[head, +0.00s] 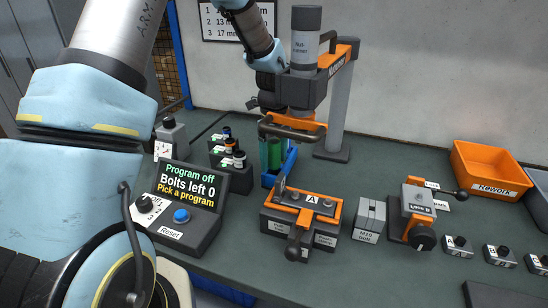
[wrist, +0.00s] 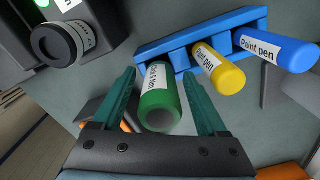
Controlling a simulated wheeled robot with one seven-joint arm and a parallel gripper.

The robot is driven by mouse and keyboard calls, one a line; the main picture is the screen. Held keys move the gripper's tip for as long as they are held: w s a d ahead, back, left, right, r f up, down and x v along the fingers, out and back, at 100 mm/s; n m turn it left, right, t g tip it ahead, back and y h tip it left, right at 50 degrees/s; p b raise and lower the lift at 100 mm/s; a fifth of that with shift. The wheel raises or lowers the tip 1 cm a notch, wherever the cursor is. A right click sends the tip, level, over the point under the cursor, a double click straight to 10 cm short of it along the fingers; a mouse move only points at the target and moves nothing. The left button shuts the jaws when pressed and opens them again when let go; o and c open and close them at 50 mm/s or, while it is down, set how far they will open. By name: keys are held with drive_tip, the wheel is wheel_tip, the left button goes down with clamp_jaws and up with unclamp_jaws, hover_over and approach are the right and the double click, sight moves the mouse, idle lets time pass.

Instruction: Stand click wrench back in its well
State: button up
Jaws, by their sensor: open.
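I cannot pick out a click wrench or its well in either view. My gripper (head: 274,160) is at the blue rack (head: 290,165), partly hiding it in the head view. In the wrist view my gripper (wrist: 160,75) is open, with its two teal fingers on either side of a green paint pen (wrist: 158,112). The fingers look apart from the pen. A yellow paint pen (wrist: 218,65) and a blue paint pen (wrist: 275,50) are to its right in the same blue rack (wrist: 195,35).
The program box (head: 188,198) reads "Bolts left 0". Fixture A (head: 303,203) is in front. A post (head: 340,100) rises behind.

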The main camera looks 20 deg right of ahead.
wheel_tip(320, 180, up, 12)
drive_tip(key=shift+r+b, duration=0.15)
drive_tip(key=shift+b, duration=0.65)
drive_tip(key=a+n, duration=0.2)
drive_tip(key=a, duration=0.1)
drive_tip(key=a+n, duration=0.3)
drive_tip(key=a+f+n, duration=0.1)
drive_tip(key=a+n, duration=0.1)
drive_tip(key=a, duration=0.1)
drive_tip(key=shift+w+n, duration=0.15)
drive_tip(key=shift+n, duration=0.15)
drive_tip(key=a+n, duration=0.2)
drive_tip(key=s+a+f+n, duration=0.1)
drive_tip(key=a+n, duration=0.4)
drive_tip(key=a, duration=0.1)
drive_tip(key=shift+s+f+n+t, duration=0.15)
drive_tip(key=shift+s+n+t, duration=0.15)
drive_tip(key=shift+n+t, duration=0.1)
drive_tip(key=s+a+f+n, duration=0.2)
drive_tip(key=s+a+n, duration=0.5)
drive_tip(key=a+n, duration=0.5)
drive_tip(key=n, duration=0.3)
drive_tip(key=shift+a+f+t, duration=0.15)
drive_tip(key=shift+a+t, duration=0.05)
drive_tip(key=shift+t, duration=0.2)
